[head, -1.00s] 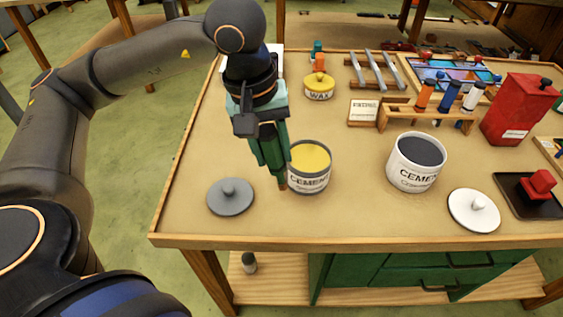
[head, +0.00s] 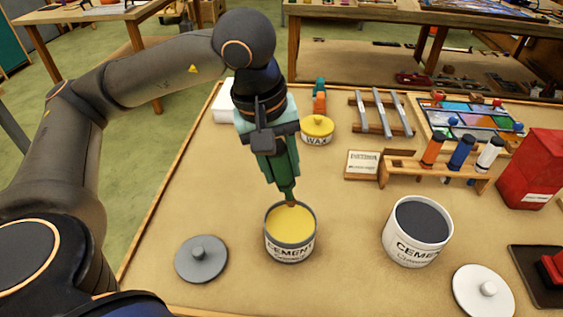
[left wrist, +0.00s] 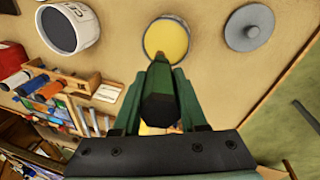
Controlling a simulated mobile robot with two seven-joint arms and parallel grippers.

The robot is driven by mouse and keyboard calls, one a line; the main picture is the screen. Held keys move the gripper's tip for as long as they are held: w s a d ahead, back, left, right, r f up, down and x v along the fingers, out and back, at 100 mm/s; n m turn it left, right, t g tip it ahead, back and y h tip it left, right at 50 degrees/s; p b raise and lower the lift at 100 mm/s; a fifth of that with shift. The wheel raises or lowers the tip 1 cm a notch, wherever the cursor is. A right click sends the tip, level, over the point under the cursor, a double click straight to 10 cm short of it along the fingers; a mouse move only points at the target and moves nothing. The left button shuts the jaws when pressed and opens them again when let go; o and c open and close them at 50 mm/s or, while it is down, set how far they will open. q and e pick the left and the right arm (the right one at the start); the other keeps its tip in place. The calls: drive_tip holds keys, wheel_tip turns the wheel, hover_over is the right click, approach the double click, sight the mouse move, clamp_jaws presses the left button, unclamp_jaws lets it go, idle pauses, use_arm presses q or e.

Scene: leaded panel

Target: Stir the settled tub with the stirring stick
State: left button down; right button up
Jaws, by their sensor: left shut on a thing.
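A grey cement tub (head: 290,248) with a yellow surface stands open at the middle of the table. A white cement tub (head: 417,234) with a dark grey surface stands open to its right. My left gripper (head: 286,190) points down over the far rim of the yellow-filled tub, shut on the stirring stick (head: 291,204). In the left wrist view the green fingers reach toward the yellow surface (left wrist: 167,40). My right gripper is out of view.
A grey lid (head: 201,262) lies left of the yellow-filled tub, a white lid (head: 475,292) at front right. Behind are a yellow wax tin (head: 317,131), a card (head: 363,161), and a wooden rack (head: 400,170) with bottles. A red can (head: 528,172) stands far right.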

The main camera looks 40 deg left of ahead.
sight(281, 185)
use_arm(q)
drive_tip(key=shift+s+a+b+x, duration=0.15)
drive_tip(key=shift+b+x, duration=0.3)
drive_tip(key=shift+x, duration=0.3)
drive_tip(key=shift+s+b+x, duration=0.15)
drive_tip(key=shift+b+x, duration=0.25)
drive_tip(key=shift+x, duration=0.3)
drive_tip(key=shift+s+a+b+x, duration=0.1)
drive_tip(key=shift+b+x, duration=0.35)
drive_tip(key=shift+x, duration=0.3)
drive_tip(key=b+x, duration=0.2)
drive_tip(key=b, duration=0.1)
drive_tip(key=shift+s+a+f, duration=0.1)
drive_tip(key=shift+s+f, duration=0.05)
drive_tip(key=shift+f, duration=0.35)
drive_tip(key=shift+f+b, duration=0.2)
drive_tip(key=shift+b, duration=0.1)
drive_tip(key=shift+f, duration=0.25)
